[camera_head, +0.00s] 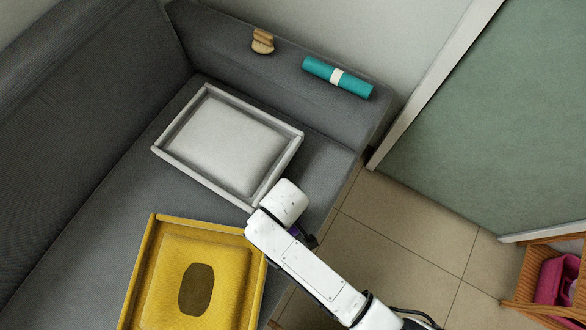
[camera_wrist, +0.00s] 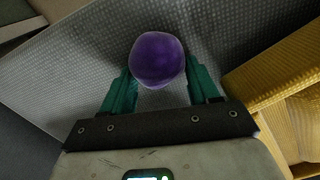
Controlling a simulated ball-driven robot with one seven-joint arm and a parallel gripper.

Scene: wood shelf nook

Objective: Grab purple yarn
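The purple yarn (camera_wrist: 157,60) is a round ball in the wrist view, just past the palm and between the fingertips. My gripper (camera_wrist: 160,76) is open, with one green finger on each side of the yarn. The fingers come close to its sides; I cannot tell whether they touch it. In the head view my gripper (camera_head: 306,240) is mostly hidden under my white arm, near the sofa's front edge. Only a small purple patch of the yarn (camera_head: 294,230) shows there.
A grey tray with a pale cushion (camera_head: 228,145) and a yellow tray (camera_head: 147,260) lie on the grey sofa (camera_head: 90,200). A teal roll (camera_head: 320,70) and a tan object (camera_head: 262,42) rest on the armrest. A wooden rack (camera_head: 530,290) stands right. Floor between is clear.

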